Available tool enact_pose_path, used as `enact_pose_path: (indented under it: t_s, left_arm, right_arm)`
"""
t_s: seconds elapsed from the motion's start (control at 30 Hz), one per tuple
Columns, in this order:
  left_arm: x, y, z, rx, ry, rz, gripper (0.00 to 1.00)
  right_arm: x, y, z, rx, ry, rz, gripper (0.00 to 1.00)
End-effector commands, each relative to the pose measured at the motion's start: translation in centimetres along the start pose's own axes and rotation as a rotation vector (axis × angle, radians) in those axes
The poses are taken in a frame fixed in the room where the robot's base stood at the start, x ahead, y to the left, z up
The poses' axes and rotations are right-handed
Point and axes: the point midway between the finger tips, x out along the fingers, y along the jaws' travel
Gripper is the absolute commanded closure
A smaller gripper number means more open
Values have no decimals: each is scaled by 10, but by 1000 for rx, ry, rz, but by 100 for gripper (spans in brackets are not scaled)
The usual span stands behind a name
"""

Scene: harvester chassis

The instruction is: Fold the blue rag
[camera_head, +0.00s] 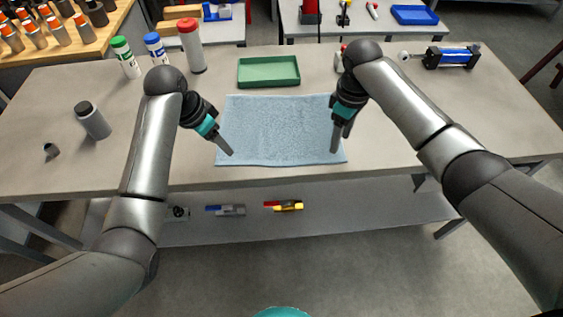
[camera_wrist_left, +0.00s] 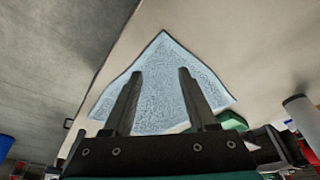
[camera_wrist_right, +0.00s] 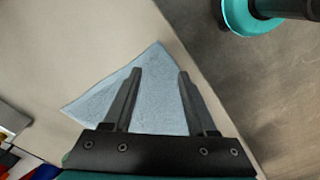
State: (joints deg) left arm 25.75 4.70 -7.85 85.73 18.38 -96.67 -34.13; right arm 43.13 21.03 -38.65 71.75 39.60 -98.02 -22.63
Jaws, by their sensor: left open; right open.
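The blue rag (camera_head: 280,128) lies flat and spread out on the table, near its front edge. My left gripper (camera_head: 229,152) is over the rag's front left corner, open and empty. In the left wrist view the rag (camera_wrist_left: 165,85) shows between and beyond the two fingers (camera_wrist_left: 160,75). My right gripper (camera_head: 335,148) is over the rag's front right corner, open and empty. In the right wrist view the rag (camera_wrist_right: 152,95) lies below the parted fingers (camera_wrist_right: 160,75). Whether the fingertips touch the cloth I cannot tell.
A green tray (camera_head: 268,72) stands just behind the rag. Bottles with green, blue and red caps (camera_head: 191,47) stand at the back left, and a grey bottle (camera_head: 94,120) at the left. A blue cylinder part (camera_head: 452,57) lies at the back right. The table right of the rag is clear.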

Motion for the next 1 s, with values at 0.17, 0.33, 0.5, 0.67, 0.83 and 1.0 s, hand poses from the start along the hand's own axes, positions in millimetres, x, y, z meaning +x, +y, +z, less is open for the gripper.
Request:
enact_pose_path:
  t_s: [0.17, 0.33, 0.5, 0.67, 0.83, 1.0]
  left_arm:
    - [28, 0, 9, -2, -1, 2, 43]
    - [42, 0, 13, -2, 0, 0, 43]
    - [47, 0, 15, -1, 1, -1, 43]
    - [47, 0, 15, -1, 1, -1, 43]
    - [49, 0, 15, -1, 1, -1, 43]
    - [50, 0, 16, -1, 1, -1, 43]
  right_arm:
    - [29, -1, 0, 0, -2, -3, 43]
    - [44, -1, 0, 0, 0, -1, 43]
    - [50, -1, 0, 0, 1, 0, 43]
    - [50, -1, 0, 0, 1, 0, 43]
    - [52, -1, 0, 0, 1, 0, 43]
    - [53, -1, 0, 0, 0, 0, 43]
